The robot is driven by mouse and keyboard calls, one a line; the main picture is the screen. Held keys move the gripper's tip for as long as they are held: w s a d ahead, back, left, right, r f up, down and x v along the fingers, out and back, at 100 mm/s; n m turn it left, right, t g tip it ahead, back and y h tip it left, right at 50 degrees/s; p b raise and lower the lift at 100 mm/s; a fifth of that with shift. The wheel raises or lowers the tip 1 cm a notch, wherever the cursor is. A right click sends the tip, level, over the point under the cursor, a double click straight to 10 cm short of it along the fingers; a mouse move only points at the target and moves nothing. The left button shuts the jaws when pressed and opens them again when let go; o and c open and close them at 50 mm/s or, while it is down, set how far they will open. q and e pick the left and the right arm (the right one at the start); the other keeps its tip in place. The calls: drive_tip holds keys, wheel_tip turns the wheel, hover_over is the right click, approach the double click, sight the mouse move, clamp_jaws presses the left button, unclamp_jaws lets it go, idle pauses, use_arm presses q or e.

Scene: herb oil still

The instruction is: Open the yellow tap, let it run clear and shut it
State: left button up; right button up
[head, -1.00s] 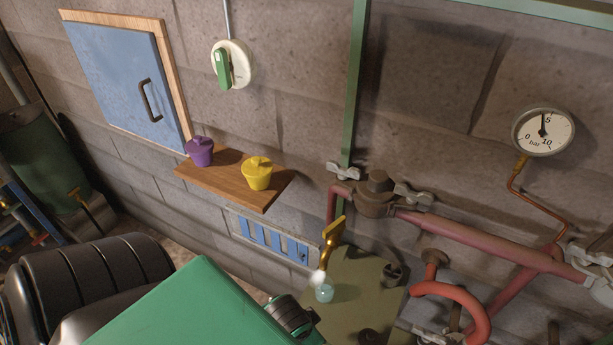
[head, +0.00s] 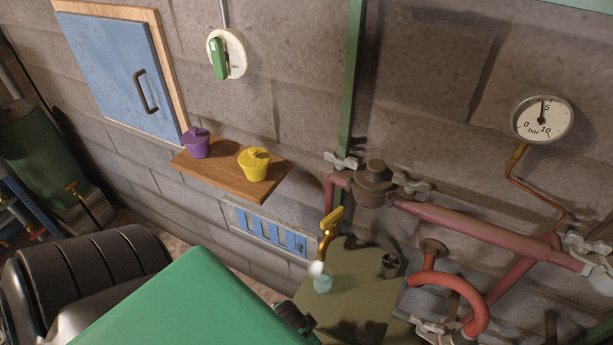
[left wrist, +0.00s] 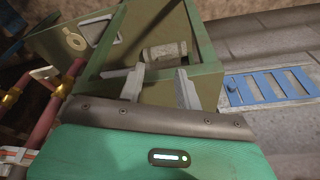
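The yellow tap (head: 331,232) stands above a dull green box-like surface (head: 362,265), its handle tilted up. A white puff or stream shows at its spout, just above a small pale teal glass (head: 322,281). I cannot tell if it is liquid or vapour. My left arm comes in green from below, its end low and left of the glass; the fingers are hidden in the head view. In the left wrist view the left gripper (left wrist: 161,88) has its two fingers apart and nothing between them, before a green frame (left wrist: 205,55). My right gripper is not in view.
A wooden shelf (head: 215,178) holds a purple pot (head: 196,145) and a yellow pot (head: 254,165). Red pipes (head: 470,232) with grey levers and a pressure gauge (head: 542,119) are on the right. A blue vent (head: 270,232) sits low on the wall, also in the left wrist view (left wrist: 267,87).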

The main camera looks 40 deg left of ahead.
use_arm(q)
drive_tip(key=w+a+r+n+t+y, duration=0.1)
drive_tip(key=w+a+r+t+y, duration=0.15)
drive_tip(key=a+r, duration=0.6)
drive_tip(key=t+h, duration=0.4)
drive_tip(key=t, duration=0.4)
approach(330, 216)
drive_tip(key=b+x, duration=0.5)
drive_tip(key=b, duration=0.1)
drive_tip(key=shift+w, duration=0.3)
drive_tip(key=x, duration=0.3)
drive_tip(key=shift+w+p, duration=0.2)
drive_tip(key=shift+p, duration=0.2)
drive_tip(key=shift+x, duration=1)
drive_tip(key=shift+f, duration=0.2)
